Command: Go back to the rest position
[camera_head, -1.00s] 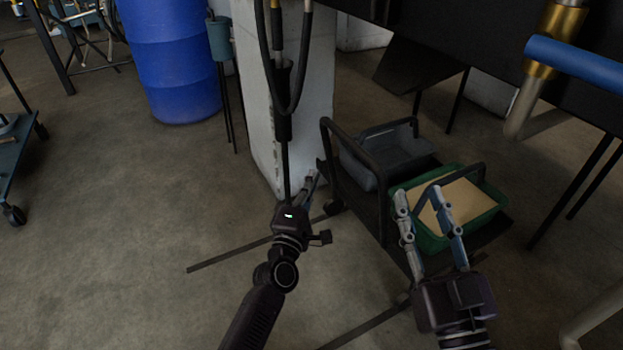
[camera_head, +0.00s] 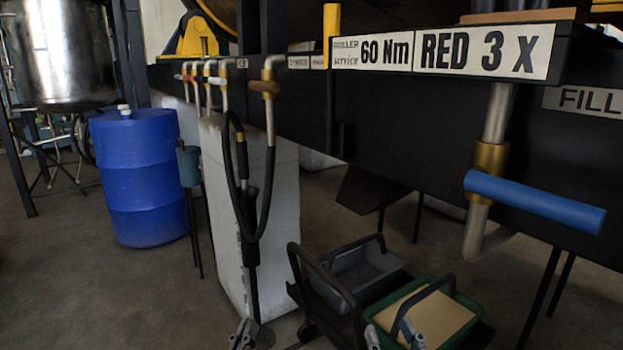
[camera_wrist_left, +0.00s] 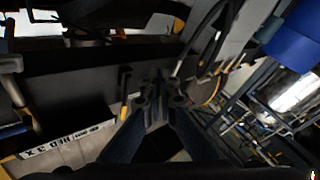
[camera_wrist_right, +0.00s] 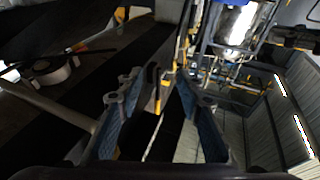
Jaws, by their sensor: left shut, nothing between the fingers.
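My left gripper (camera_head: 243,334) shows only its fingertips at the bottom edge of the head view, in front of the base of a white pillar. In the left wrist view its fingers (camera_wrist_left: 160,105) are together with nothing between them. My right gripper (camera_head: 394,340) shows its fingertips at the bottom edge, apart, in front of the green crate. In the right wrist view its fingers (camera_wrist_right: 158,100) are spread and empty. The rest of both arms is out of the head view.
A cart with a grey bin (camera_head: 352,272) and a green crate (camera_head: 462,299) stands at lower right. A blue-handled valve (camera_head: 535,203) hangs from a dark beam (camera_head: 410,135). The white pillar (camera_head: 285,180) carries a black hose. A blue drum (camera_head: 140,180) stands left, with open floor before it.

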